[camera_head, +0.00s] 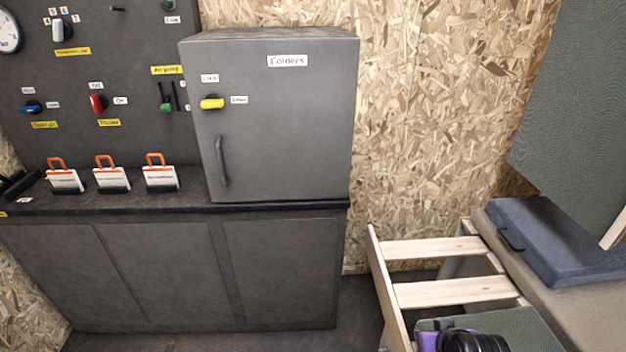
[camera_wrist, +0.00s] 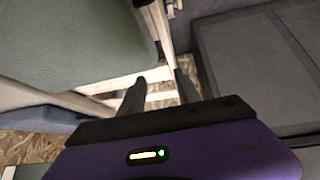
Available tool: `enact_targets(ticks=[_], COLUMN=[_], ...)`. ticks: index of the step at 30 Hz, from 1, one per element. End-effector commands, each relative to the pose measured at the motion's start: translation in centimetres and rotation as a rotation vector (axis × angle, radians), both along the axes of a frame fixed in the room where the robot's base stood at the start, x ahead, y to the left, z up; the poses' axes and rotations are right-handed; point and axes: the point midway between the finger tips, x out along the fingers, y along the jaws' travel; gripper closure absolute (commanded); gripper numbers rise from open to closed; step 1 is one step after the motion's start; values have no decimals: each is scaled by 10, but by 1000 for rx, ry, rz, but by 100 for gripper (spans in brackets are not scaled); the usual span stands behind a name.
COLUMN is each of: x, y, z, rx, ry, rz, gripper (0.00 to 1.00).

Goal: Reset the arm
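My gripper (camera_wrist: 160,78) shows in the wrist view with its two dark fingers apart and nothing between them. Behind the gap are pale wooden slats and a strand-board surface. The purple wrist housing (camera_wrist: 190,150) with a small lit indicator fills the bottom of that view. In the head view, a purple and black part of my arm (camera_head: 470,342) shows at the bottom edge, right of centre, in front of the wooden frame. The fingers cannot be made out there.
A wooden slatted frame (camera_head: 450,292) stands at the right, beside a blue-grey case (camera_head: 555,243) on a beige surface. A grey cabinet labelled Folders (camera_head: 285,150) stands on a dark counter (camera_head: 120,203) with several orange-handled holders. Dark floor (camera_head: 210,342) lies before it.

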Motion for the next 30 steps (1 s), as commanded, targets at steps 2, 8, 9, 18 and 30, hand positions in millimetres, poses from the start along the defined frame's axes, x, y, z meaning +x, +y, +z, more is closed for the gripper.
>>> enact_targets(ticks=[2, 8, 9, 18, 30], x=[-8, -48, -60, -161, -297], y=[7, 26, 29, 53, 74], z=[13, 57, 67, 147, 251], rx=[-3, -5, -4, 10, 33], ry=[-123, -416, -463, -735, -863], rz=[-8, -22, -22, -19, 23], gripper=[60, 60, 60, 60, 60])
